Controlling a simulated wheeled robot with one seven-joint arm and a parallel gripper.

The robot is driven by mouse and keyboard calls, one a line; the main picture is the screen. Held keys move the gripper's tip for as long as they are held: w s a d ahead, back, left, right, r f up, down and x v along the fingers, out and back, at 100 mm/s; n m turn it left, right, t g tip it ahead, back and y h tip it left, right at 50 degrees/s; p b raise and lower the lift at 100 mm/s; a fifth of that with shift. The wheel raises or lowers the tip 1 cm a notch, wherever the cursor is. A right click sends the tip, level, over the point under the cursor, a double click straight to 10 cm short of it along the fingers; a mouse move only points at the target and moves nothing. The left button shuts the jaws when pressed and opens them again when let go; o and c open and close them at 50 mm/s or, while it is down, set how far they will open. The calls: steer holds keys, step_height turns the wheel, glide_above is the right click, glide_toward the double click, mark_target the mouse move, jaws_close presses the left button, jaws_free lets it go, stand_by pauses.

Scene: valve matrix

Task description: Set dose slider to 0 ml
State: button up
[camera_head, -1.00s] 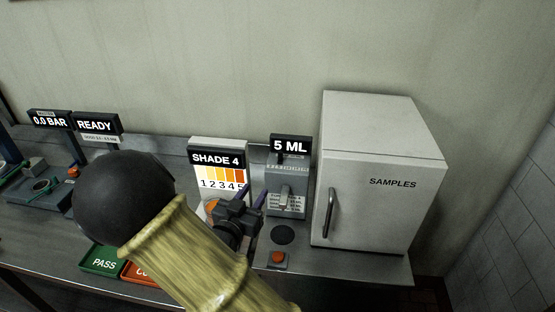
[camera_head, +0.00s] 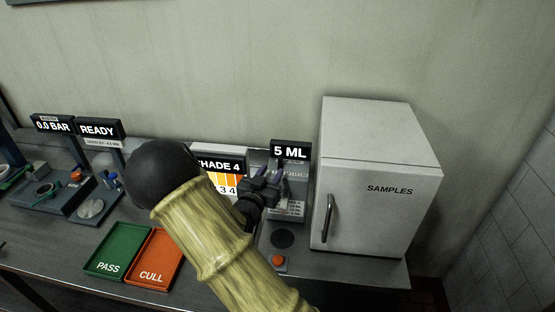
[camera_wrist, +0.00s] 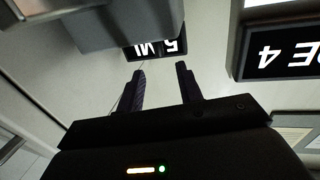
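The dose device is a grey box with a black sign (camera_head: 290,150) reading 5 ML on top. Its front panel (camera_head: 288,208) carries small print and is partly covered by my gripper. The slider knob is hidden or too small to make out. My gripper (camera_head: 279,170) is in front of the device's upper part, just below the sign. In the wrist view its two fingers (camera_wrist: 162,85) are apart with nothing between them. The sign shows upside down there (camera_wrist: 155,48), beyond the fingertips. A grey block (camera_wrist: 130,22), probably part of the device, is above it.
A white SAMPLES cabinet (camera_head: 382,180) with a handle stands close on the right. The SHADE 4 chart (camera_head: 222,166) is on the left, partly behind my arm. An orange button (camera_head: 278,262) and black disc (camera_head: 283,239) lie in front. PASS (camera_head: 117,249) and CULL (camera_head: 154,256) trays are left.

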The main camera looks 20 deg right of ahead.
mark_target(279, 160)
steer(key=p+x, duration=0.1)
steer(key=x, duration=0.5)
jaws_close()
